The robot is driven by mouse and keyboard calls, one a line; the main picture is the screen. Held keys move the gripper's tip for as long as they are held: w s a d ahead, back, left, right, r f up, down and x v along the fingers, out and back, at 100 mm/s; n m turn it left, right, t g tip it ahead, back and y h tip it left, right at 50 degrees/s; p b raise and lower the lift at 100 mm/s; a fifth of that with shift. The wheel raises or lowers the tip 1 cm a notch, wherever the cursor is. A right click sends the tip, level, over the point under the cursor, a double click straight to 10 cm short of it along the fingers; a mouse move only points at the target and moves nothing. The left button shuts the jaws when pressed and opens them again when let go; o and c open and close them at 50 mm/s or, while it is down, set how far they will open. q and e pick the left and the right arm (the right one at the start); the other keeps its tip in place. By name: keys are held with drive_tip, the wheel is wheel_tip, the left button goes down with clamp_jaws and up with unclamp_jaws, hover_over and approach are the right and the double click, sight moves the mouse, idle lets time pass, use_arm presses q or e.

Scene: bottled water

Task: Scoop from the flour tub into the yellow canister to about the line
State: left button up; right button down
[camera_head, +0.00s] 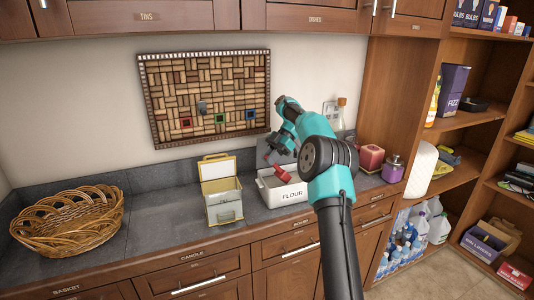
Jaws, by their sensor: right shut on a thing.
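The white flour tub (292,196), lettered FLOUR, stands on the dark counter. The yellow canister (224,205) stands just left of it, with its yellow-framed lid (216,168) raised open at the back; its fill level and line cannot be made out. My right gripper (273,156) is above the tub's back left part, pointing down. It is shut on a small red thing (279,173), apparently the scoop, which is over or in the tub's opening. Whether flour is in the scoop is too small to tell. My left gripper is not in view.
A wicker basket (68,222) stands at the counter's left. A red candle (370,157) and a purple jar (393,168) stand right of my arm. A cork board (205,98) hangs on the wall. The counter between basket and canister is clear.

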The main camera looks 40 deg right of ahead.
drive_tip(key=shift+d+f+y, duration=0.25)
drive_tip(key=shift+d+f, duration=0.05)
drive_tip(key=shift+f, duration=0.3)
drive_tip(key=shift+d+f+y, duration=0.25)
drive_tip(key=shift+f, duration=0.35)
wheel_tip(320, 180, down, 7)
drive_tip(key=h, duration=0.6)
drive_tip(key=a+r+h, duration=0.5)
drive_tip(key=a+r, duration=0.1)
drive_tip(key=r, duration=0.3)
drive_tip(key=shift+a+r+h, duration=0.25)
drive_tip(key=shift+a+h, duration=0.05)
drive_tip(key=shift+w, duration=0.1)
